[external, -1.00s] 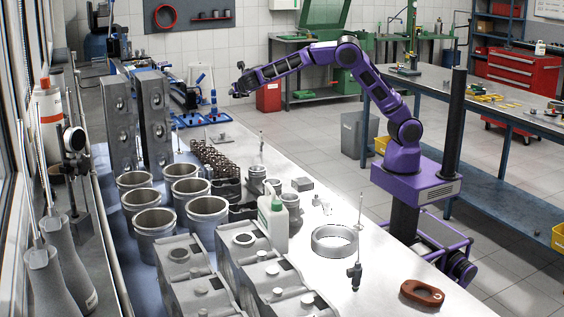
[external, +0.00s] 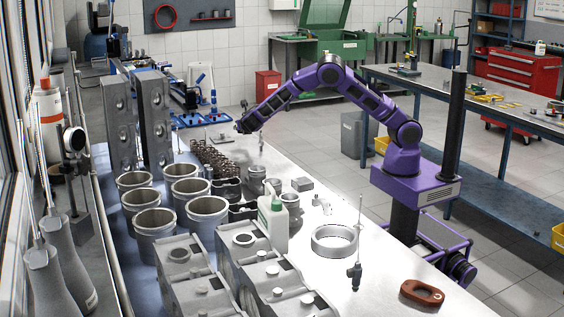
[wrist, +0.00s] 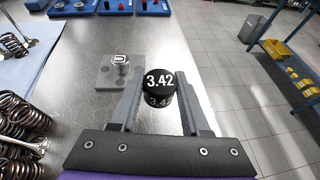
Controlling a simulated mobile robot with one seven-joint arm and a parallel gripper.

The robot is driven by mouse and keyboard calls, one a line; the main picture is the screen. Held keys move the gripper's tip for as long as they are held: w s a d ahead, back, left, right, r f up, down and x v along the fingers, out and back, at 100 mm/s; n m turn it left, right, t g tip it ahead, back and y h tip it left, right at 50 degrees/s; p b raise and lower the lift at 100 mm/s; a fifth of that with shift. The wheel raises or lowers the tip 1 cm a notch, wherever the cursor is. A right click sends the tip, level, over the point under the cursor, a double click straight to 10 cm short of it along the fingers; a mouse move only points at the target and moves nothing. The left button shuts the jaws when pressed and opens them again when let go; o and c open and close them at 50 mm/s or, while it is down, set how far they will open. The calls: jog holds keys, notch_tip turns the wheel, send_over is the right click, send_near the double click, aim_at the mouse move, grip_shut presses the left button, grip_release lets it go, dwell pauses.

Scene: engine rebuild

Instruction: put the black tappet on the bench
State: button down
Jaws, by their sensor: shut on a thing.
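The black tappet (wrist: 159,80), marked 3.42 in white, sits between the two grey fingers of my gripper (wrist: 159,90) in the wrist view. The fingers are closed on its sides. In the external view my gripper (external: 241,127) is low near the far end of the bench (external: 318,278), and the tappet is too small to make out there. Bare bench top (wrist: 82,58) also shows in the wrist view around the tappet. I cannot tell whether the tappet touches the bench.
Coil springs (wrist: 22,112) and valves (wrist: 14,45) lie farther left. Blue trays (wrist: 72,8) stand beyond. The bench's right edge is close, with floor past it.

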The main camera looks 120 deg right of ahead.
aim_at(242, 145)
jog(key=shift+f+b, duration=0.3)
jog(key=shift+f, duration=2.3)
jog(key=shift+f, duration=0.1)
jog(key=shift+f, duration=0.15)
jog(key=shift+c, duration=1.9)
grip_release()
jog(key=shift+a+r, duration=0.1)
jog(key=shift+r, duration=0.25)
jog(key=v, duration=1.1)
jog(key=shift+w+a+p, duration=0.1)
jog(key=shift+a+p, duration=0.3)
